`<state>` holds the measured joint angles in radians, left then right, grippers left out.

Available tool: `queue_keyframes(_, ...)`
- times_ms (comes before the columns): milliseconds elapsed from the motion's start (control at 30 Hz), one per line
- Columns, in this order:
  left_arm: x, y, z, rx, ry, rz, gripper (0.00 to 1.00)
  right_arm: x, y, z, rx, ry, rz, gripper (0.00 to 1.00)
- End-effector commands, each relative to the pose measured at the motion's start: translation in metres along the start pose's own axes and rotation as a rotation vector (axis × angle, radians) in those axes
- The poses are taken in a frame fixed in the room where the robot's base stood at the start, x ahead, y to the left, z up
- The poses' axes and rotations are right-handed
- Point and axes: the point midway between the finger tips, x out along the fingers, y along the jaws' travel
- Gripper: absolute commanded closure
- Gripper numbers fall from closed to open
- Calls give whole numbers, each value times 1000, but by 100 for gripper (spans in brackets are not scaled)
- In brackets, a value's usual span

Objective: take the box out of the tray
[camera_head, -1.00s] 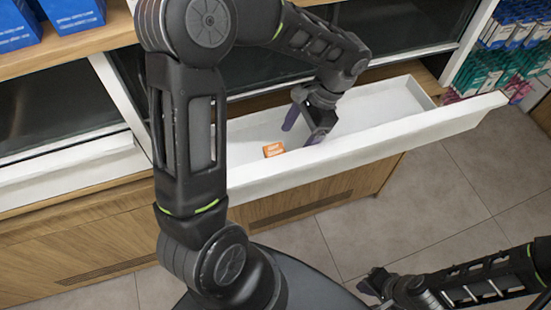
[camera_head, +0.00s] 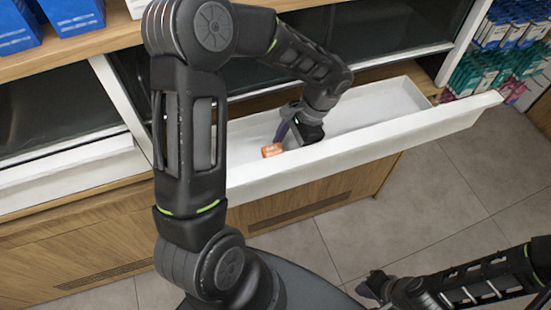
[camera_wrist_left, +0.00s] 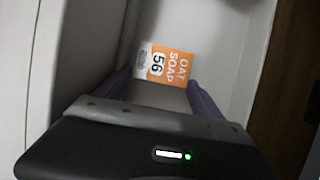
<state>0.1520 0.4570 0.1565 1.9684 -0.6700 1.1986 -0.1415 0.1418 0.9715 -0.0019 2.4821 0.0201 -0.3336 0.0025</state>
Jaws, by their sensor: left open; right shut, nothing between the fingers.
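The box (camera_head: 271,150) is a small orange and white packet marked "OAT SOAP 56". It lies on the floor of the white tray (camera_head: 400,139), a long pulled-out drawer, towards its left part. My left gripper (camera_head: 285,138) is down inside the tray at the box; one purple finger shows there and the other is hidden. In the left wrist view the left gripper (camera_wrist_left: 160,84) is open, with the box (camera_wrist_left: 168,64) ahead of and between its fingertips. Contact cannot be told. My right gripper (camera_head: 366,287) is shut and empty, low at the right, away from the tray.
Blue boxes (camera_head: 72,14) stand on the wooden counter at the upper left. Several coloured packets (camera_head: 490,70) fill shelves at the upper right. A wooden cabinet front (camera_head: 100,245) is below the tray. The tray's right part is empty, and tiled floor (camera_head: 440,200) lies in front.

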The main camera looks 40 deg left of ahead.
Motion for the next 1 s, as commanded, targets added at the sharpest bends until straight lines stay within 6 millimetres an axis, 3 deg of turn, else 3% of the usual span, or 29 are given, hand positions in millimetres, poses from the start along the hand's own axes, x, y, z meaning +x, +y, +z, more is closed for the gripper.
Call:
queue_keyframes(133, 0, 0, 0, 0, 0, 0, 23, 0, 0, 0, 0, 0, 0, 100)
queue_keyframes(700, 0, 0, 0, 0, 0, 0, 69, 0, 0, 0, 0, 0, 0, 100)
queue_keyframes(1000, -1, 0, 0, 0, 0, 0, 69, 0, 0, 0, 0, 0, 0, 100)
